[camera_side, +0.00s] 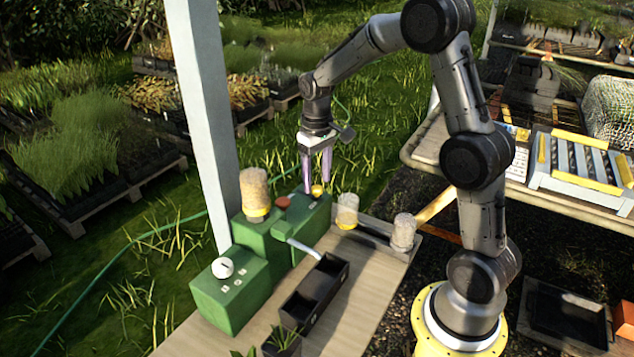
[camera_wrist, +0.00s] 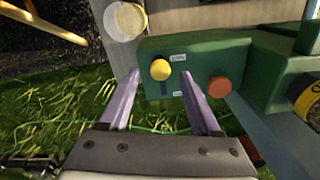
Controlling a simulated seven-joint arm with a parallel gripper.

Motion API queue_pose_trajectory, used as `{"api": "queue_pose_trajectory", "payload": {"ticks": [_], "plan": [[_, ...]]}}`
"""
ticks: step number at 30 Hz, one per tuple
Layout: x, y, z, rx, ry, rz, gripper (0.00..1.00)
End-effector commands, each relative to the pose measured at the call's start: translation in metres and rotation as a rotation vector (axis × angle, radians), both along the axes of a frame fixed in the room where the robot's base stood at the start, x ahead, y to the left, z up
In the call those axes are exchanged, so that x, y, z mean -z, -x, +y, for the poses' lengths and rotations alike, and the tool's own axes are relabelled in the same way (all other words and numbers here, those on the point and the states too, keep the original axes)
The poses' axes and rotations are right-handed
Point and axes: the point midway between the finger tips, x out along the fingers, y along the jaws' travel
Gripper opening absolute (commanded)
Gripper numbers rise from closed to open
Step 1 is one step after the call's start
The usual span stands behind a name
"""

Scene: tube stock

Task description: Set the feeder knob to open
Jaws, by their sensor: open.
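A round yellow knob (camera_wrist: 160,69) sits on the green feeder housing (camera_wrist: 205,60), at the upper end of a dark slot in the wrist view. One small white label is beside the knob and another is by the slot's lower end; their lettering is too small to read surely. The knob also shows in the side view (camera_side: 317,190). My gripper (camera_wrist: 159,76) is open, its two purple fingers on either side of the knob. In the side view my gripper (camera_side: 318,183) points down over the knob. I cannot tell whether either finger touches it.
An orange-red button (camera_wrist: 219,87) is close right of the right finger. A grain-filled jar (camera_side: 254,193) stands on the housing. A white dial (camera_side: 222,267) is on the front green box. A black tray (camera_side: 315,295) and two more jars (camera_side: 347,211) (camera_side: 403,231) are on the bench.

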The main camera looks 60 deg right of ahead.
Motion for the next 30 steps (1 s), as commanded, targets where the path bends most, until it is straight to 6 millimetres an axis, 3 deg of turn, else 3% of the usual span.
{"api": "queue_pose_trajectory", "payload": {"ticks": [6,15,26,30], "plan": [[0.016,0.0,0.0,0.0,0.0,0.0,0.64],[0.018,0.0,0.0,0.0,0.0,0.0,0.64],[0.018,0.0,0.0,0.0,0.0,0.0,0.0],[0.018,0.0,0.0,0.0,0.0,0.0,0.0]]}}
